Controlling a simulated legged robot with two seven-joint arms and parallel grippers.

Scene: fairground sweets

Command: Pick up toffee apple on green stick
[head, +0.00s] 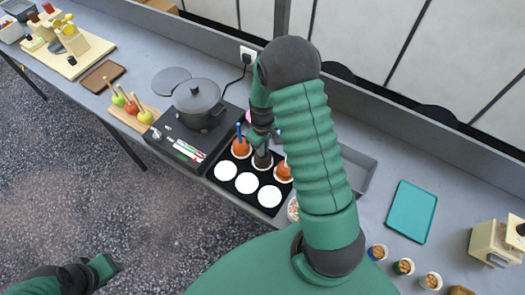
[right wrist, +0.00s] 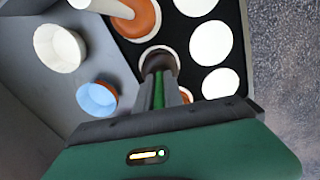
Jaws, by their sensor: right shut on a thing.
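The dark brown toffee apple (head: 262,160) sits at a white round spot in the black tray (head: 232,200), in the row nearer the wall. In the right wrist view the same apple (right wrist: 160,60) shows just beyond my fingers, with its green stick (right wrist: 158,92) between them. My right gripper (head: 262,140) is over the apple, pointing down, shut on the green stick. The fingers hide part of the stick and apple. Part of my left arm (head: 75,278) shows at the lower left; its jaws cannot be made out.
Orange toffee apples stand either side, one with a blue stick (head: 241,147), another (head: 285,170) at the right. The hob with a grey pot (head: 198,103) is left of the tray. A white cup (right wrist: 60,48) and a blue cup (right wrist: 97,98) stand nearby in the wrist view.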

